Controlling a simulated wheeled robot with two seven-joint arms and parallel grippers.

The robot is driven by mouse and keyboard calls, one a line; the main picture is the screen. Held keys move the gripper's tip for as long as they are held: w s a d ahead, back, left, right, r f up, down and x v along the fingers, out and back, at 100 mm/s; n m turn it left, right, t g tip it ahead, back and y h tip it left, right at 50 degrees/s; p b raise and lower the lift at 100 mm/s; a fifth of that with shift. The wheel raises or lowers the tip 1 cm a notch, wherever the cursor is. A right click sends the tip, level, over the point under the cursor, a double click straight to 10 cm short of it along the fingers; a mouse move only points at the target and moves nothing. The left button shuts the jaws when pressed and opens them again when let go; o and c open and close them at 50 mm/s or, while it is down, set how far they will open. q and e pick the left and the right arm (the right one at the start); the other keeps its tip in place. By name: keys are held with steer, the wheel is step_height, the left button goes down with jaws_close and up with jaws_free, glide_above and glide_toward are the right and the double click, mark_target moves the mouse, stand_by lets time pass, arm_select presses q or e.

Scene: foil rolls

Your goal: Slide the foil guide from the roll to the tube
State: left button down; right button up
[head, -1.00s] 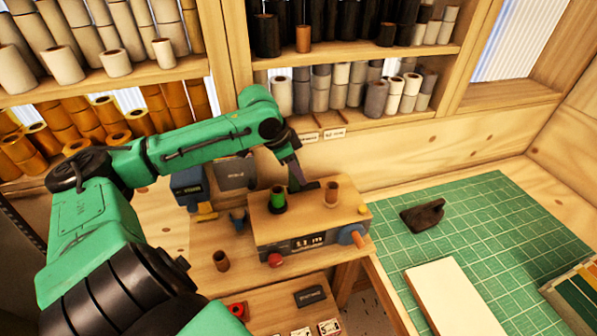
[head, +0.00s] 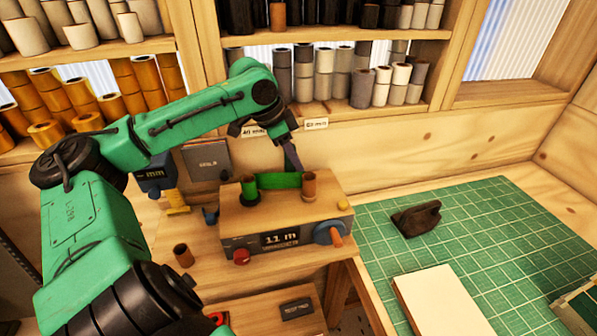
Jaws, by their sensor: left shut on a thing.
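A green foil roll (head: 249,188) stands upright at the left on top of a wooden winding box (head: 276,213). A brown tube (head: 309,186) stands upright at the right on the same box. A green foil strip (head: 279,181) spans from the roll to the tube. My left gripper (head: 294,164) points down just behind the strip, close to the tube's left side. It is shut; its tips and the foil guide it holds are mostly hidden behind the strip and tube. My right gripper is out of view.
The box front has a display (head: 280,239), a red button (head: 241,257) and a blue crank (head: 330,232). A loose brown tube (head: 183,255) stands to the left. A green cutting mat (head: 480,240) with a dark tool (head: 416,218) lies right. Shelves of rolls stand behind.

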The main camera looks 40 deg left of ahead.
arm_select(q)
steer(key=shift+w+r, duration=0.15)
steer(key=shift+r, duration=0.05)
steer(key=c, duration=0.9)
jaws_free()
steer(key=shift+o, duration=1.1)
steer(key=shift+w+d+f, duration=0.15)
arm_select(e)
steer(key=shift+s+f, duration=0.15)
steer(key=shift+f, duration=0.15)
arm_select(q)
steer(key=shift+r, duration=0.2)
steer(key=p+v, duration=0.1)
steer(key=v, duration=1.3)
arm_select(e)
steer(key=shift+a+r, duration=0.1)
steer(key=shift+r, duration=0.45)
